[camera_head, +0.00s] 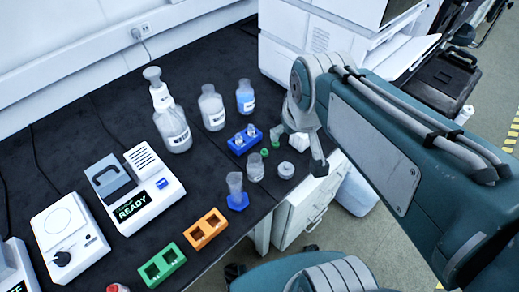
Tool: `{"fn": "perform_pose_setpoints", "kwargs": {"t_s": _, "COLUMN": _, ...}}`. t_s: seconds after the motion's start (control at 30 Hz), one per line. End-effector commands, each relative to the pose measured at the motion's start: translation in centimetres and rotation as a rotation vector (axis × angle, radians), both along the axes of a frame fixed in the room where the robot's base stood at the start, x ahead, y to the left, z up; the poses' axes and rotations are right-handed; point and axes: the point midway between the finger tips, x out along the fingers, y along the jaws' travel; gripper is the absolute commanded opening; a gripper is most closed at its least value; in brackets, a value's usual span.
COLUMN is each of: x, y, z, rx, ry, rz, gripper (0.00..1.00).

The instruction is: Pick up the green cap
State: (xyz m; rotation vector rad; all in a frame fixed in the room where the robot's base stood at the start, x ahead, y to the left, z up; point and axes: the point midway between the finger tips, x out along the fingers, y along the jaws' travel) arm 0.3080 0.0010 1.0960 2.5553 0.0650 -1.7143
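A small green cap (265,152) lies on the dark bench top, near the bench's right edge. A second small green piece (276,144) shows just beyond it, close under my gripper; I cannot tell whether it is a separate cap. My gripper (298,150) is at the end of the teal arm, to the right of the green cap. Its fingers look spread apart with nothing held between them. The gripper partly hides the bench edge and a white object behind it.
A clear jar (256,168), a grey round lid (286,170) and a blue rack (244,140) stand close around the cap. A blue-based cup (236,190), orange block (205,229) and green block (162,265) are nearer. Bottles (211,108) stand behind.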

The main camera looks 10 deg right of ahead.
Motion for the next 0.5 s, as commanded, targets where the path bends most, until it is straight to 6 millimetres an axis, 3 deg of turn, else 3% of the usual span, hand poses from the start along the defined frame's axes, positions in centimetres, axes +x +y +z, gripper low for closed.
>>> {"fn": "perform_pose_setpoints", "kwargs": {"t_s": 0.27, "x": 6.9, "y": 0.0, "z": -3.5, "rx": -0.027, "ry": 0.122, "rz": 0.08, "gripper": 0.78}}
{"fn": "perform_pose_setpoints", "kwargs": {"t_s": 0.5, "x": 12.3, "y": 0.1, "z": -8.5, "rx": -0.044, "ry": 0.22, "rz": 0.153, "gripper": 0.78}}
